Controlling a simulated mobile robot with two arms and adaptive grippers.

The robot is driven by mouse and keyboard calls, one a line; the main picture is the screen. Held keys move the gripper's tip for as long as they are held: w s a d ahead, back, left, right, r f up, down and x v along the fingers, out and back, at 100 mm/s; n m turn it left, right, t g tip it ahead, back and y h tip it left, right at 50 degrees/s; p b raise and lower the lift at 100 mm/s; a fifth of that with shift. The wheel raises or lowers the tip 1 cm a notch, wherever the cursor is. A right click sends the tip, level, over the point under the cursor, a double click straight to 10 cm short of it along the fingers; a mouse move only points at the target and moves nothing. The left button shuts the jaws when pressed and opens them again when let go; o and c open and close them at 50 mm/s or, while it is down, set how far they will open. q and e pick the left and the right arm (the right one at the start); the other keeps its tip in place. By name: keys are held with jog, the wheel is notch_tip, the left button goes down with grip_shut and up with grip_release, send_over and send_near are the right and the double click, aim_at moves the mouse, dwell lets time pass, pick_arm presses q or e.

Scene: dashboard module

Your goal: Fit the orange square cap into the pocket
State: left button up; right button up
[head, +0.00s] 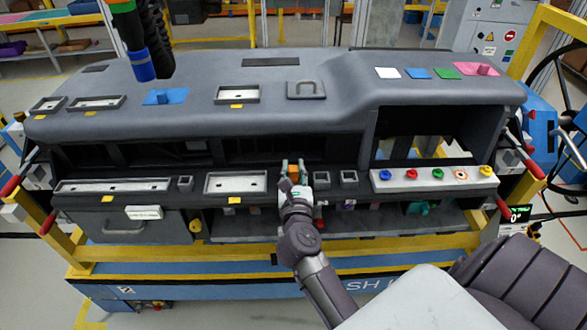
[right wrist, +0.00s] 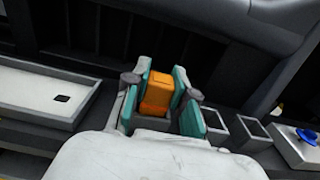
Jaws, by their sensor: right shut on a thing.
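The orange square cap (head: 293,171) is held between the fingertips of my right gripper (head: 292,170) at the front ledge of the dashboard. The right wrist view shows the cap (right wrist: 158,93) between the teal finger pads of the gripper (right wrist: 160,98), which is shut on it. Square pockets (head: 320,179) and (head: 348,178) sit just right of the gripper on the ledge, and another small pocket (head: 185,183) is further left. My left gripper is not in view.
A wide shallow tray (head: 235,184) lies left of the gripper. A white panel with coloured knobs (head: 435,179) is to the right. The upper dashboard (head: 270,90) overhangs the ledge behind, with a dark opening between. Yellow frame rails (head: 90,270) run around the dashboard.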

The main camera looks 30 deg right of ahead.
jog(key=shift+f, duration=0.3)
jog(key=o, duration=0.9)
jog(key=v, duration=0.7)
jog(key=shift+s, duration=0.25)
jog(key=shift+a, duration=0.15)
